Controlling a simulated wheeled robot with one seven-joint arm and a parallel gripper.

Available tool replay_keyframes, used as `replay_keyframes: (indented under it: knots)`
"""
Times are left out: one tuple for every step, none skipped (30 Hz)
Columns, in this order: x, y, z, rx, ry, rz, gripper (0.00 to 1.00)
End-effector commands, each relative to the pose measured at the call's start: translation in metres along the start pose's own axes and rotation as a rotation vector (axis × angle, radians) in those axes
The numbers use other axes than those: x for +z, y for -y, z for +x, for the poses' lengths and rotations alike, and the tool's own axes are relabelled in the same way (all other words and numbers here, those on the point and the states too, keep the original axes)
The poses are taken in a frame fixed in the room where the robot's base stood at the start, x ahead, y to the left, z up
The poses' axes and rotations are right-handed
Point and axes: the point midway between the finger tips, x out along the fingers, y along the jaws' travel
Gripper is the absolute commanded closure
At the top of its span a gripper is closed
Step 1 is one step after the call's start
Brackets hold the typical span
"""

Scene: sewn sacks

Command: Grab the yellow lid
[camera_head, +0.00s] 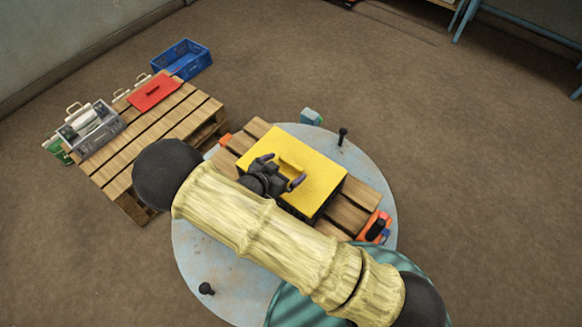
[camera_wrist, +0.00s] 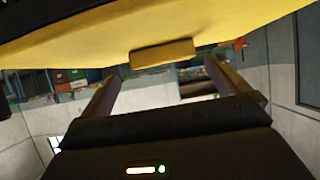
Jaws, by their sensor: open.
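The yellow lid (camera_head: 318,172) lies flat on a dark box (camera_head: 322,208). The box stands on a small wooden pallet on the round table. A raised yellow handle (camera_head: 291,164) is at the lid's middle. My gripper (camera_head: 281,170) is over the lid, with its two fingers apart and pointing at the handle. In the wrist view the lid (camera_wrist: 80,42) fills the top, and its handle (camera_wrist: 162,53) shows beyond and between the open fingers of my gripper (camera_wrist: 161,72). Nothing is held. My arm hides the near left edge of the lid and box.
The round table (camera_head: 240,258) carries the small pallet (camera_head: 349,214), an orange tool (camera_head: 375,226) and a black knob (camera_head: 342,136). Floor at right is clear.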

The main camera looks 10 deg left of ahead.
Motion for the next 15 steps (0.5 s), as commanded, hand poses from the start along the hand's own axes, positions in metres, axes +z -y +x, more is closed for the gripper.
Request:
replay_keyframes:
  knots:
    - [-0.001, 0.0, 0.004, 0.001, -0.002, -0.002, 0.0]
    - [-0.001, 0.001, 0.007, 0.001, -0.002, -0.001, 0.0]
    - [-0.001, 0.001, 0.011, 0.002, -0.003, -0.003, 0.0]
    - [-0.001, 0.002, 0.015, 0.002, -0.002, -0.003, 0.0]
    - [-0.001, 0.003, 0.018, 0.002, -0.002, -0.002, 0.0]
    - [-0.001, 0.004, 0.023, 0.002, -0.004, -0.002, 0.0]
    - [-0.001, 0.004, 0.027, 0.002, -0.003, -0.002, 0.0]
    - [0.0, 0.004, 0.031, 0.002, -0.002, -0.001, 0.0]
    - [0.0, 0.004, 0.036, 0.001, -0.003, -0.002, 0.0]
    - [0.0, 0.005, 0.04, 0.0, -0.003, -0.002, 0.0]
    - [0.0, 0.004, 0.042, 0.0, -0.002, -0.002, 0.0]
    - [0.001, 0.004, 0.045, 0.0, -0.001, -0.001, 0.0]
    - [0.001, 0.005, 0.046, 0.0, -0.001, 0.0, 0.0]
    - [0.001, 0.005, 0.047, 0.0, -0.001, 0.001, 0.0]
    - [0.001, 0.005, 0.048, -0.001, -0.001, 0.001, 0.0]
